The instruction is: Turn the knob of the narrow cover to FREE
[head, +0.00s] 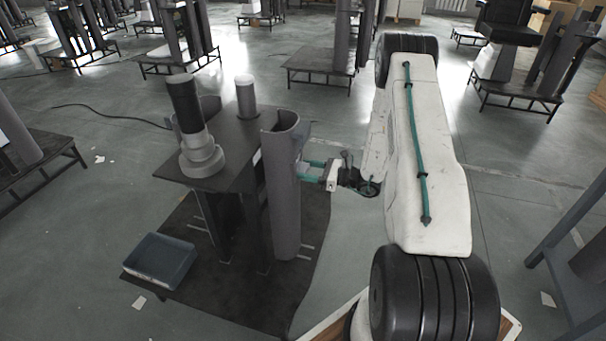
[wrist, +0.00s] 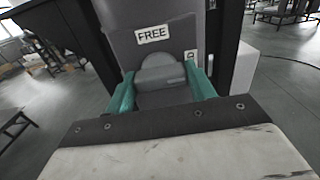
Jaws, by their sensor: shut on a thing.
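The narrow cover (head: 284,195) is a tall grey curved shell standing upright at the front right of a dark stand. Its knob (wrist: 160,76) is grey, with a round back and a raised grip bar that lies nearly level in the wrist view. A white FREE label (wrist: 152,34) sits above the knob. A second, smaller label (wrist: 190,55) is at its upper right, partly hidden by a finger. My gripper (wrist: 161,88) has its teal fingers on both sides of the knob, shut on it. In the head view my gripper (head: 311,171) meets the cover's right side; the knob is hidden there.
The stand's dark top (head: 225,140) carries a black-and-grey column (head: 188,110) and a short grey cylinder (head: 246,97). A blue-grey tray (head: 160,261) lies on the dark mat (head: 235,305). A blue-grey frame (head: 560,250) stands at the right.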

